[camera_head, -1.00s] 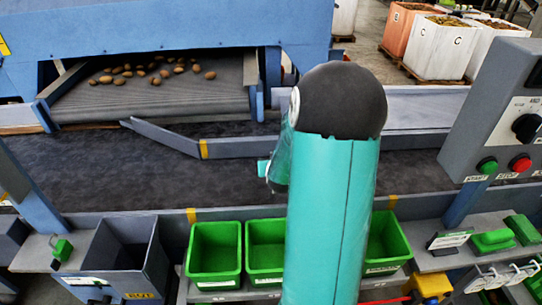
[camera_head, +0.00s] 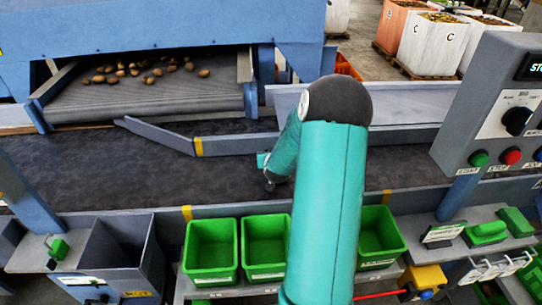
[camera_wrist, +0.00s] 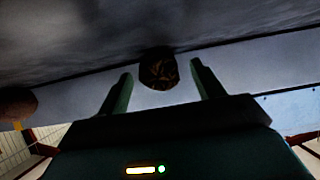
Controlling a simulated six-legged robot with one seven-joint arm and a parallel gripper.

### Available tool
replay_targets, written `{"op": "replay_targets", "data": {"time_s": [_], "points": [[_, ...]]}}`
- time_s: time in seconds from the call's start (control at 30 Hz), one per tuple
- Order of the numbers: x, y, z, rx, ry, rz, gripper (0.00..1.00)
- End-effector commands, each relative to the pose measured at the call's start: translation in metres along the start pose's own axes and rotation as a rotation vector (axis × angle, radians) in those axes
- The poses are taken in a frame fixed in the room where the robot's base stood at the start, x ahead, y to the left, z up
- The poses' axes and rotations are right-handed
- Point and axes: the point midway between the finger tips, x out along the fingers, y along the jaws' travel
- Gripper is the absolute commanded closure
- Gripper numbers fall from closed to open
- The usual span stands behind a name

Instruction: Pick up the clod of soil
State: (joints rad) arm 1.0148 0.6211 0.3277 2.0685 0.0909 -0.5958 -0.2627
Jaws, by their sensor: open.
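A dark, rough lump with brownish streaks, which looks like the clod of soil (camera_wrist: 158,75), shows in the wrist view. My gripper (camera_wrist: 161,68) is open, with a finger on each side of the lump and a gap to each. In the head view my gripper (camera_head: 270,183) is low over the dark belt (camera_head: 110,180), largely hidden by my arm. I cannot make out the clod in the head view.
A brown rounded thing (camera_wrist: 18,103), perhaps a potato, is at the wrist view's left edge. Several potatoes lie on the feed conveyor (camera_head: 150,95). Green bins (camera_head: 211,250) line the near side below the belt's rail. A control panel (camera_head: 500,110) stands at right.

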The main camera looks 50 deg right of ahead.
Motion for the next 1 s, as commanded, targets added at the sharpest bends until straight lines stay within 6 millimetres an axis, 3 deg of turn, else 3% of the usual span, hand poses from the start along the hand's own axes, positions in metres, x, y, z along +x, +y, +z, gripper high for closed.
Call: {"op": "replay_targets", "data": {"time_s": [0.07,0.3,0.67,0.87,1.0], "points": [[0.0,0.0,0.0,0.0,0.0,0.0,0.35],[0.0,0.0,0.0,0.0,0.0,0.0,0.81],[-0.002,0.0,-0.004,0.0,0.002,0.0,0.81],[-0.011,0.0,-0.02,-0.001,0.004,0.0,0.81],[-0.027,0.0,-0.033,-0.002,0.002,0.0,0.81]]}}
